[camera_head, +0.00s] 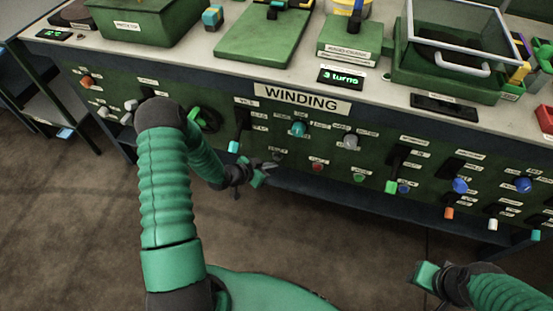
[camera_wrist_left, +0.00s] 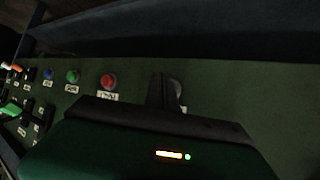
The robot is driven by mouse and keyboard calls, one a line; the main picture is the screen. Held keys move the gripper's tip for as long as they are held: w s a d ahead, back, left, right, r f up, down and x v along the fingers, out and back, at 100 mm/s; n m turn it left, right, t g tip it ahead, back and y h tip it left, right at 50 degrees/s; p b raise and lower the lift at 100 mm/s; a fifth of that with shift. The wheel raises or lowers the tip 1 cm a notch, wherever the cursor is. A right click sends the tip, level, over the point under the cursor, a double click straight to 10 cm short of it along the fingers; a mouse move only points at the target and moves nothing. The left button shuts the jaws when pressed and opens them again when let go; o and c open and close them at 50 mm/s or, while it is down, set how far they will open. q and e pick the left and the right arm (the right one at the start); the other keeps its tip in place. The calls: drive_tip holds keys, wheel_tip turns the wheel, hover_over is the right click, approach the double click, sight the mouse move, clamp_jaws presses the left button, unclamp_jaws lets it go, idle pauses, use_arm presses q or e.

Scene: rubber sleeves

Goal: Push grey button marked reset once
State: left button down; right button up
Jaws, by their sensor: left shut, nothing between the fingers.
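The grey button (camera_head: 278,156) sits in the lower row of the green front panel, left of a red button (camera_head: 317,167). Its label is too small to read in the head view. My left gripper (camera_head: 268,168) is shut and empty, just in front of and below the grey button. In the left wrist view, the shut fingers (camera_wrist_left: 163,90) partly cover the grey button (camera_wrist_left: 177,90); I cannot tell whether they touch it. The red button (camera_wrist_left: 109,82) shows beside them. My right gripper (camera_head: 424,275) is at the lower right, away from the panel; its jaws are unclear.
A green button (camera_head: 358,178), a teal knob (camera_head: 298,129) and a grey knob (camera_head: 350,142) are nearby on the panel. Several switches and levers continue right. The "WINDING" sign (camera_head: 302,99) is above, and a display (camera_head: 341,75) reads "3 turns". The floor in front is clear.

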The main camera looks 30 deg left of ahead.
idle(0.7)
use_arm(q)
drive_tip(key=shift+w+r, duration=0.1)
drive_tip(key=shift+w, duration=0.3)
drive_tip(key=shift+w+a, duration=0.15)
drive_tip(key=shift+w, duration=0.2)
idle(0.4)
drive_tip(key=shift+s, duration=0.1)
drive_tip(key=shift+s+d+p, duration=0.2)
drive_tip(key=shift+s+p, duration=0.3)
drive_tip(key=shift+s, duration=0.15)
drive_tip(key=shift+s+d+p, duration=0.2)
drive_tip(key=shift+s, duration=0.6)
drive_tip(key=shift+s+d+p, duration=0.15)
drive_tip(key=shift+s+p, duration=0.1)
drive_tip(key=shift+s, duration=0.6)
drive_tip(key=shift+s+d+p, duration=0.2)
drive_tip(key=shift+s, duration=0.6)
